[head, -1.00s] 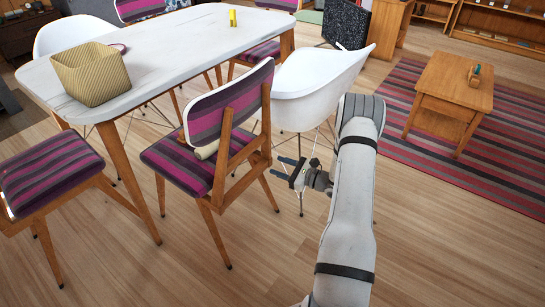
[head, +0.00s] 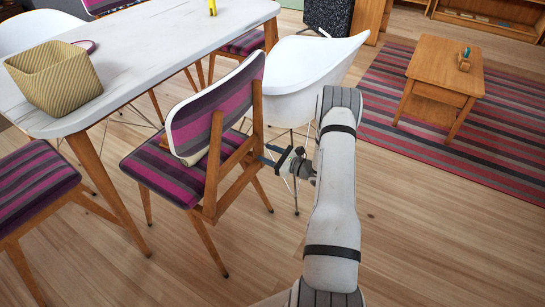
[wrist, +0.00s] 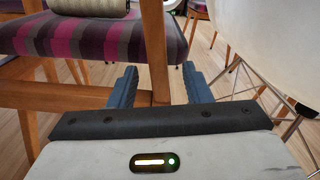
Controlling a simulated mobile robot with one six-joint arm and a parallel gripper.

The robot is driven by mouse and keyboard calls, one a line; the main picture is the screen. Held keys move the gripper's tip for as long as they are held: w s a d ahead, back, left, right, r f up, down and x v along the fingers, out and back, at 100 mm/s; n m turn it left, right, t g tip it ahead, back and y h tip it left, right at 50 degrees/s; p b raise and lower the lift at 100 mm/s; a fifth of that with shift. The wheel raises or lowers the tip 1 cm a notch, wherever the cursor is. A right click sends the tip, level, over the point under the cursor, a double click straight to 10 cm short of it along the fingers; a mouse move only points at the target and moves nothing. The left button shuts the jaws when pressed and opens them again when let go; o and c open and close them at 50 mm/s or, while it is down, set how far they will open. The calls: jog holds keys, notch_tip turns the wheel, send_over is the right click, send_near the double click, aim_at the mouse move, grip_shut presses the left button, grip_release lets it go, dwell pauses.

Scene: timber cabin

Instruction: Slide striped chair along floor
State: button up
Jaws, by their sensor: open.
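The striped chair (head: 206,155) has a purple, pink and grey seat and back on a wooden frame. It stands by the table in the middle of the head view. My gripper (head: 268,156) is at its rear right side, at about seat height. In the wrist view the open blue fingers (wrist: 158,88) stand either side of an upright wooden post of the striped chair (wrist: 157,50), with gaps visible. The finger tips are partly hidden by the chair in the head view.
The white table (head: 150,45) holds a woven basket (head: 55,78). A white shell chair (head: 308,75) stands close behind my gripper. Another striped chair (head: 35,185) is at left. A low wooden table (head: 442,75) stands on a striped rug (head: 385,112). Floor in front is clear.

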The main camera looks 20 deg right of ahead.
aim_at(256, 149)
jog(key=b+x, duration=0.1)
jog(key=x, duration=0.4)
jog(key=shift+w+a, duration=0.25)
jog(key=shift+w, duration=0.05)
grip_shut()
dwell(1.2)
